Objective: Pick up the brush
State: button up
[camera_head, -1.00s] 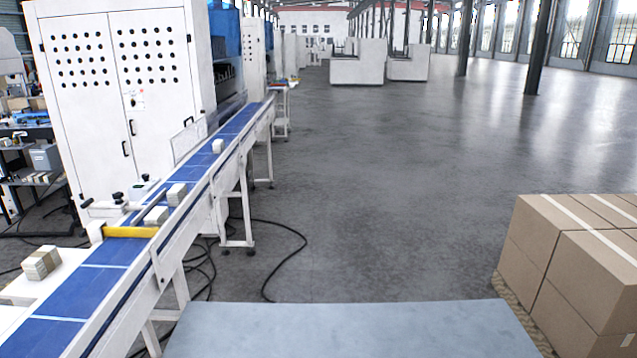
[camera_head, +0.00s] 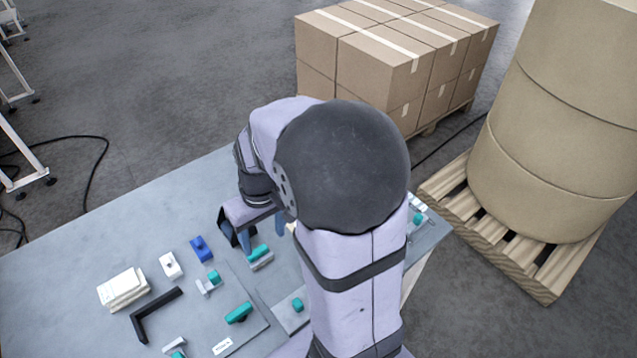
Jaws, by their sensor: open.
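I cannot tell for certain which item is the brush; several small teal-and-grey tools lie on the grey table. One teal-and-grey tool (camera_head: 260,256) lies just below my gripper (camera_head: 262,238). My gripper is open, its blue fingers pointing down over the table. I see no object held between them. Its height above the tool is hard to judge. My arm hides part of the table's right side.
On the grey table (camera_head: 90,245) lie a white stack (camera_head: 123,288), a white block (camera_head: 171,265), a blue block (camera_head: 201,250), a black L-shaped square (camera_head: 150,316) and a teal-handled tool (camera_head: 238,314). Cartons (camera_head: 385,55) and large rolls (camera_head: 560,130) on a pallet stand beyond.

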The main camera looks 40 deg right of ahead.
jog(key=w+d+f+t+b, duration=0.1)
jog(key=w+d, duration=0.4)
jog(key=d, duration=0.5)
jog(key=w+d+f+t+b, duration=0.1)
jog(key=w+d+f+b, duration=0.3)
jog(key=d, duration=0.6)
jog(key=w+d+f+t+b, duration=0.1)
jog(key=w+d+f, duration=0.3)
jog(key=d, duration=0.6)
jog(key=shift+w+d+f+t+h+b, duration=0.1)
jog(key=shift+w+t+h+b, duration=0.1)
jog(key=shift+w+b, duration=0.3)
jog(key=shift+w+f+t+h+b, duration=0.1)
jog(key=shift+w+t+b, duration=0.15)
jog(key=shift+w, duration=0.35)
jog(key=shift+p+x, duration=1.8)
jog(key=shift+x, duration=1.8)
jog(key=c, duration=1.2)
